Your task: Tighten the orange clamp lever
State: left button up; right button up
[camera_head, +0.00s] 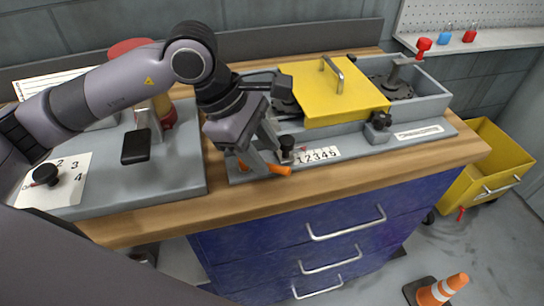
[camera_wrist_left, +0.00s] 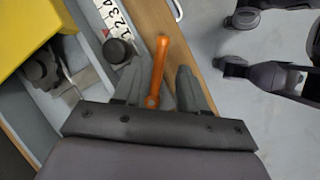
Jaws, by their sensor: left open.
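The orange clamp lever (camera_head: 280,169) sits at the front left corner of the grey machine, just left of the printed 1 2 3 4 5 scale (camera_head: 318,155). In the left wrist view the lever (camera_wrist_left: 159,62) runs lengthwise between the two fingers, its round eye end near the palm. My left gripper (camera_head: 268,162) is open around the lever, pointing down; in the left wrist view (camera_wrist_left: 158,84) a gap shows on at least the right side of the lever. Contact with the left finger cannot be told. My right gripper is not in view.
A black knob (camera_head: 287,142) stands close beside the fingers. The yellow cover (camera_head: 330,92) with a metal handle lies on the machine (camera_head: 428,92) behind. A grey panel (camera_head: 185,185) with a dial is at the left. The wooden table edge (camera_head: 330,187) in front is bare.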

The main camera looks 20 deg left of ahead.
aim_at(273, 166)
pick_arm(q)
jog(key=shift+x, duration=1.7)
grip_shut()
